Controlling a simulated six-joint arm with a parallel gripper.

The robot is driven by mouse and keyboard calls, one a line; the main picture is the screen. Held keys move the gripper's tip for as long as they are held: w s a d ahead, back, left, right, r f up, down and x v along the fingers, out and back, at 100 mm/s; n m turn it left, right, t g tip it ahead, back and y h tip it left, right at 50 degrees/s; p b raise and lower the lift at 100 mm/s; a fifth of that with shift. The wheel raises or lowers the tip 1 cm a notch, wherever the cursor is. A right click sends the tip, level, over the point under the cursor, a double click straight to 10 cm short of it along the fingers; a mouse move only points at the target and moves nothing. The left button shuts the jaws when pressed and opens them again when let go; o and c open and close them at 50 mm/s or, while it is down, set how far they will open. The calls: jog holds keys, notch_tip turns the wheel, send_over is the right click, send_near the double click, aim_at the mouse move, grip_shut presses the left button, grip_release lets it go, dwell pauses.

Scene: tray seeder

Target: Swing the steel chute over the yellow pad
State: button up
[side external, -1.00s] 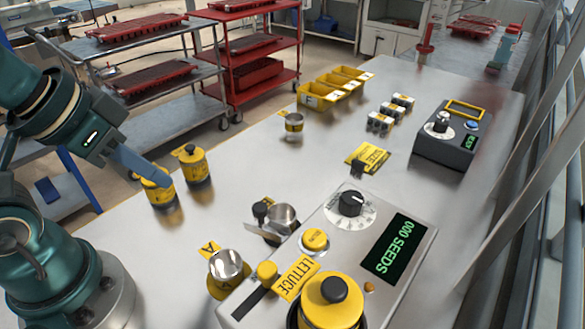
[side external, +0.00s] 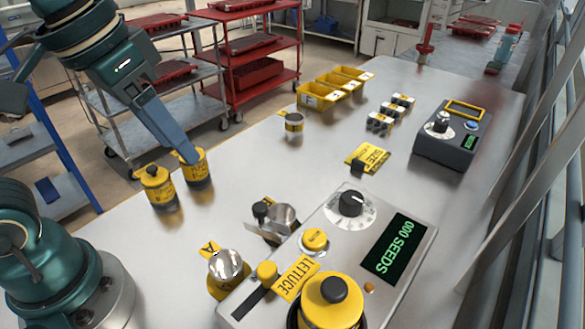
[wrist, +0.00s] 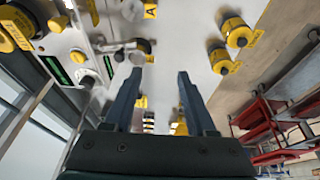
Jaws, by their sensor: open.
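The steel chute (side external: 266,234), a bent metal trough joined to a grey cup and a black knob (side external: 261,209), lies on the bench left of the seeder panel. In the wrist view it shows near the upper middle (wrist: 133,56). A yellow pad (side external: 216,288) with an "A" tag lies nearer the camera, mostly covered by a shiny steel cup (side external: 228,263). The chute is apart from this pad. My gripper (side external: 191,158) is open and empty; it appears in front of a yellow canister, away from the chute. Both fingers show apart in the wrist view (wrist: 160,74).
Two yellow canisters (side external: 157,186) stand at the bench's left edge. The seeder panel (side external: 408,275) reads "000 SEEDS" and carries a dial and a yellow hopper (side external: 330,303). Yellow bins (side external: 320,97) and a small cup (side external: 293,122) stand farther back.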

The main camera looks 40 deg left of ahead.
aim_at(259, 206)
jog(key=w+d+f+m+g, duration=0.1)
jog(key=w+d, duration=0.1)
jog(key=w+d+f+g, duration=0.1)
jog(key=d, duration=0.2)
jog(key=w+d+f+m+g, duration=0.1)
jog(key=w+d, duration=0.1)
jog(key=d, duration=0.1)
jog(key=shift+w+d+f+m+g, duration=0.1)
jog(key=shift+w+m+g, duration=0.2)
jog(key=shift+s+d+f, duration=0.15)
jog(key=shift+f, duration=2.6)
grip_shut()
